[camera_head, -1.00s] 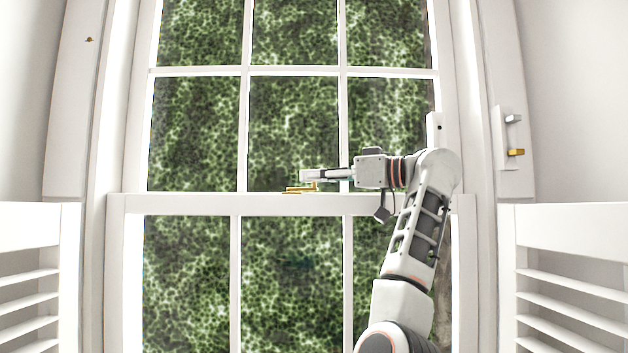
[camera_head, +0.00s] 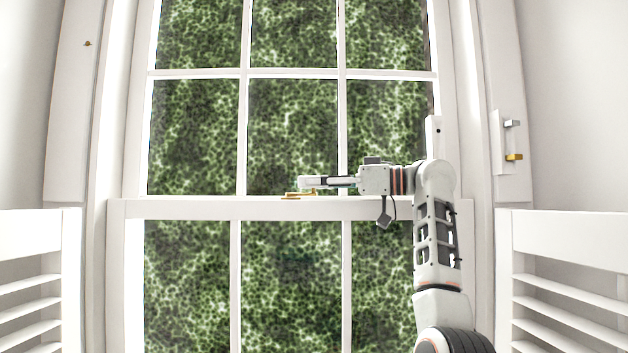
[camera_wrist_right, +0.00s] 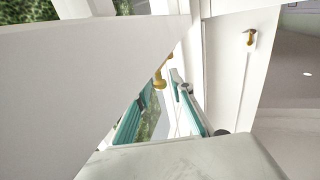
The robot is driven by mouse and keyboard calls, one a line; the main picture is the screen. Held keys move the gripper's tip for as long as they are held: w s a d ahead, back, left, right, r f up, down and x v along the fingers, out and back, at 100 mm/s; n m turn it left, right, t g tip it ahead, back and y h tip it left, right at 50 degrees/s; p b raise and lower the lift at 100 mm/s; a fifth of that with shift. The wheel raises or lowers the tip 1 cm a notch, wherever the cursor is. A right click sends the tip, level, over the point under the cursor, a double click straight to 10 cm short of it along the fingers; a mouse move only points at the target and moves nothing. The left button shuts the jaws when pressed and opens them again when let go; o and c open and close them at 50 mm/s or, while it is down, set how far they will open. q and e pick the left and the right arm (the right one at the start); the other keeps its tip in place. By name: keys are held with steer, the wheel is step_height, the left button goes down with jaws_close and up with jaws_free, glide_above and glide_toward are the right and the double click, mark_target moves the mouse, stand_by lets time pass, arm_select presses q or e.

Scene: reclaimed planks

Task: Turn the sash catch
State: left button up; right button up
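The brass sash catch (camera_head: 294,195) sits on top of the lower sash's top rail, near the window's middle. A brass knob, seemingly part of it, shows in the right wrist view (camera_wrist_right: 159,82). My right gripper (camera_head: 303,183) reaches in from the right, just above the catch, and its fingers partly overlap it. In the right wrist view its two teal-padded fingers (camera_wrist_right: 163,90) are apart, with the knob in line with the gap near the tips. Contact cannot be told. Part of the catch is hidden by a large white surface in the right wrist view. My left gripper is not in view.
The meeting rail (camera_head: 200,208) crosses the window below the gripper. Louvred shutters stand low at left (camera_head: 35,270) and right (camera_head: 570,270). A plate on the right frame carries a grey lever (camera_head: 512,123) and a brass lever (camera_head: 514,157). Left of my arm is clear.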

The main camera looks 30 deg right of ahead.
steer(key=shift+r, duration=0.1)
steer(key=v, duration=0.7)
steer(key=shift+d, duration=0.2)
steer(key=shift+s+a, duration=0.1)
steer(key=shift+s, duration=0.05)
stand_by(0.5)
